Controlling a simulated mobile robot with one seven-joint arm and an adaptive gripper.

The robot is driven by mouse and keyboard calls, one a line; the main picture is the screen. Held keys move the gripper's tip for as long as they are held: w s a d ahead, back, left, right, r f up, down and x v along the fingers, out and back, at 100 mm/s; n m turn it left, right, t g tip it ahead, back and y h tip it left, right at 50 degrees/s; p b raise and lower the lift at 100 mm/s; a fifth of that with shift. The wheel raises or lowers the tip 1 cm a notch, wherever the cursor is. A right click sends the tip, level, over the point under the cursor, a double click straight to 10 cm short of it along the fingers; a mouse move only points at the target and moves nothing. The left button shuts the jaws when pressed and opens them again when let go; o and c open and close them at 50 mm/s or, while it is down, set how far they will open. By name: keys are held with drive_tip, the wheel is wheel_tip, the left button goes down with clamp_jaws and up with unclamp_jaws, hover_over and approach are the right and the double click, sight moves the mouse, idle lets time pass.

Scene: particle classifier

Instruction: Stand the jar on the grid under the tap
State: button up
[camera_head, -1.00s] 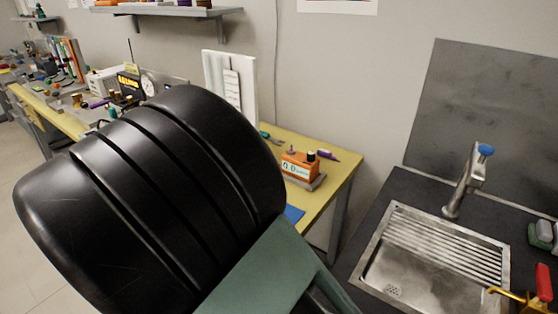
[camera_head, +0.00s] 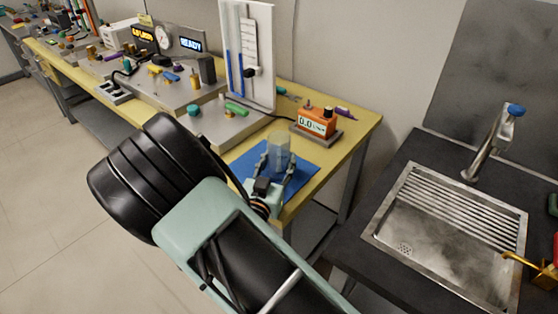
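A clear, pale jar (camera_head: 279,146) is upright over the blue mat (camera_head: 311,162) on the yellow bench. My gripper (camera_head: 276,164) is at the jar, with one finger on each side of its lower part. I cannot tell whether the fingers press on the jar or whether its base touches the mat. The grid (camera_head: 452,222) is a ribbed metal rack across the back of the sink, with nothing on it. The steel tap (camera_head: 486,150) with a blue top rises behind the grid.
The steel sink (camera_head: 381,238) is set in a dark counter (camera_head: 405,160) to the right, across a gap from the bench. An orange meter (camera_head: 317,123) stands behind the mat. A white upright panel (camera_head: 263,58) is at its left. A brass fixture (camera_head: 540,270) is at the sink's right.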

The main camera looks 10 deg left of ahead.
drive_tip(key=shift+f, duration=0.15)
drive_tip(key=o, duration=1.2)
drive_tip(key=shift+o, duration=0.2)
drive_tip(key=shift+r, duration=0.2)
